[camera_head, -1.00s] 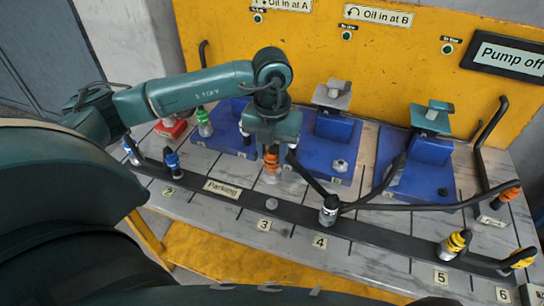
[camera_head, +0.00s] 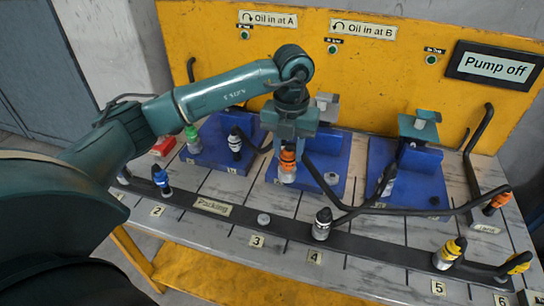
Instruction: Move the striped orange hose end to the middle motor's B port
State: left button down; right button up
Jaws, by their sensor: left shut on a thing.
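My left gripper (camera_head: 289,143) is shut on the striped orange hose end (camera_head: 287,160), which hangs upright with its pale tip down. The tip is at the front left part of the middle motor's blue base (camera_head: 312,187); I cannot tell if it touches or is on a port. A grey round fitting (camera_head: 331,178) sits to the right of it on the same base. The middle motor's grey top (camera_head: 326,103) stands behind, partly hidden by the gripper. My right gripper is not in view.
A green hose end (camera_head: 192,138) and a black-and-white one (camera_head: 235,145) stand at the left motor. Black hoses run to the right.

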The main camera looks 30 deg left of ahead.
pick_arm(q)
jog(key=w+d+b, duration=0.1)
jog(key=w+d, duration=0.2)
jog(key=w, duration=0.4)
jog(key=w+d+b, duration=0.2)
jog(key=w+d, duration=0.2)
jog(key=w, duration=0.4)
jog(key=shift+d, duration=0.2)
jog(key=shift+s, duration=0.1)
notch_tip(320, 180, down, 8)
jog(key=b, duration=0.4)
jog(key=shift+f+b, duration=0.2)
jog(key=shift+b, duration=0.1)
dwell(0.4)
jog(key=shift+f, duration=0.2)
jog(key=shift+f+b, duration=0.5)
jog(key=shift+f, duration=0.15)
jog(key=c, duration=0.9)
grip_release()
